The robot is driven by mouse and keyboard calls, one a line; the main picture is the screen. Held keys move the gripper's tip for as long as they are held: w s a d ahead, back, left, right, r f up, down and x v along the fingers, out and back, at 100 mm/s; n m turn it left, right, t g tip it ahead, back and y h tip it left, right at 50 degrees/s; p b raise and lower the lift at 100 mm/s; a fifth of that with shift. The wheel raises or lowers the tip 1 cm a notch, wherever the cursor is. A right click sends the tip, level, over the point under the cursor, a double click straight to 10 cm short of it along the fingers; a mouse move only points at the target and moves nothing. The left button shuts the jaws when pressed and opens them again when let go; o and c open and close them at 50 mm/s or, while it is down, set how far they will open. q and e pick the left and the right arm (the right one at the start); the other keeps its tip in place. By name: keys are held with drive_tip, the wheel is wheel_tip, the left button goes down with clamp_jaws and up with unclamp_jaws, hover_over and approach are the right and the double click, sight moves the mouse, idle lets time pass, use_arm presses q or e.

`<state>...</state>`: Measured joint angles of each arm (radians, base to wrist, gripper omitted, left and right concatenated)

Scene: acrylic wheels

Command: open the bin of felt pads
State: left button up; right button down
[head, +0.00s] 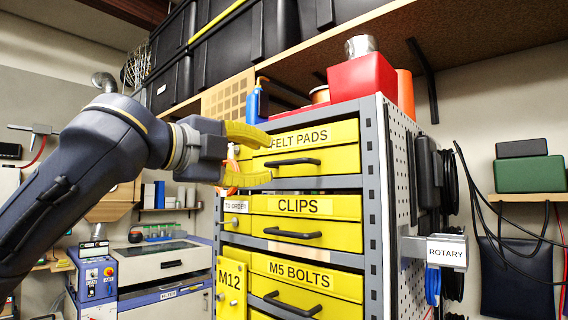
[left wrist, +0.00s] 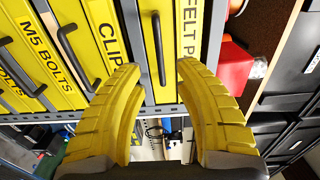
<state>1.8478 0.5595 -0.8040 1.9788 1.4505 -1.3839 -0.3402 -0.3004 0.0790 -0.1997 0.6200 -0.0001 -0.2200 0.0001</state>
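The felt pads bin (head: 330,160) is a yellow drawer at the top of the grey rack, with a "FELT PADS" label and a dark bar handle (head: 293,162). Its front looks shut in the rack. My left gripper (head: 268,156) is open at the left part of this bin, its yellow fingers hiding the bin's left end. In the left wrist view, the bin's handle (left wrist: 158,50) stands between and just beyond the two open fingertips (left wrist: 157,68); contact cannot be told. My right gripper is not in view.
Below are the yellow clips bin (head: 340,207) and M5 bolts bin (head: 335,285). A red box (head: 360,78) and a blue bottle (head: 256,103) stand on the rack top. A wooden shelf (head: 400,30) overhangs it. A "ROTARY" sign (head: 446,252) juts out at right.

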sight(282, 162)
use_arm(q)
drive_tip(key=shift+x, duration=3.5)
clamp_jaws()
